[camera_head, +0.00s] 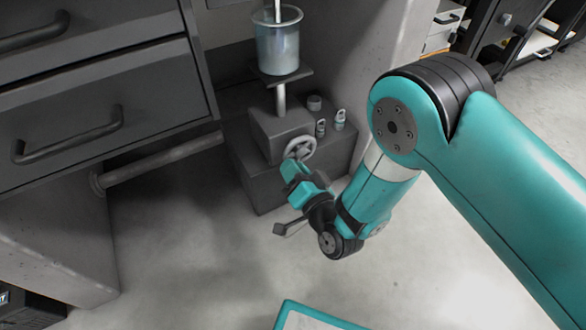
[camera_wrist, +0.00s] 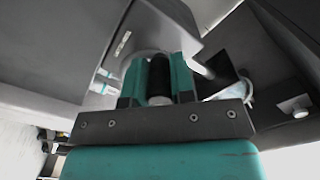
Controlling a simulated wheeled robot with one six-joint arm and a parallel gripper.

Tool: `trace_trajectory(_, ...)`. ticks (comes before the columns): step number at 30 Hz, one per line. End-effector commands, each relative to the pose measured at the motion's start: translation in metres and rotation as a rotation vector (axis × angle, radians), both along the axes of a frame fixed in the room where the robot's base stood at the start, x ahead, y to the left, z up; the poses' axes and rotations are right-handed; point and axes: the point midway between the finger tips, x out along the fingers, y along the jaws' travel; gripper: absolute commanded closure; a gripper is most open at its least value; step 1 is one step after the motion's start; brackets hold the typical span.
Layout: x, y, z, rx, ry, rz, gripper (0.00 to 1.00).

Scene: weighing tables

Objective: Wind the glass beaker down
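A clear glass beaker (camera_head: 279,42) stands upright on a small square plate (camera_head: 282,77) on top of a metal post (camera_head: 280,98). A thin rod stands in the beaker. The post rises from a grey lift box (camera_head: 281,125) with a pale handwheel (camera_head: 301,147) on its front. My gripper (camera_head: 292,168) is at the wheel's lower left rim. In the wrist view, my gripper's two teal fingers (camera_wrist: 158,82) lie on either side of a dark round handle (camera_wrist: 159,72) and appear closed on it. The beaker cannot be made out in the wrist view.
Small metal weights (camera_head: 339,120) stand on the dark base block (camera_head: 330,152) right of the lift box. Dark drawers (camera_head: 110,100) and a horizontal pipe (camera_head: 165,160) are to the left. Pale floor (camera_head: 190,250) in front is open.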

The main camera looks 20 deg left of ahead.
Motion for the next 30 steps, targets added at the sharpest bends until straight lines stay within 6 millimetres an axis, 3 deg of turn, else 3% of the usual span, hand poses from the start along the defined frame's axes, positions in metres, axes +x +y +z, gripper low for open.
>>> trace_trajectory(13, 0.001, 0.000, -0.002, -0.077, -0.091, 0.002, 1.00)
trace_trajectory(30, 0.010, -0.008, -0.015, -0.411, -0.481, 0.003, 1.00)
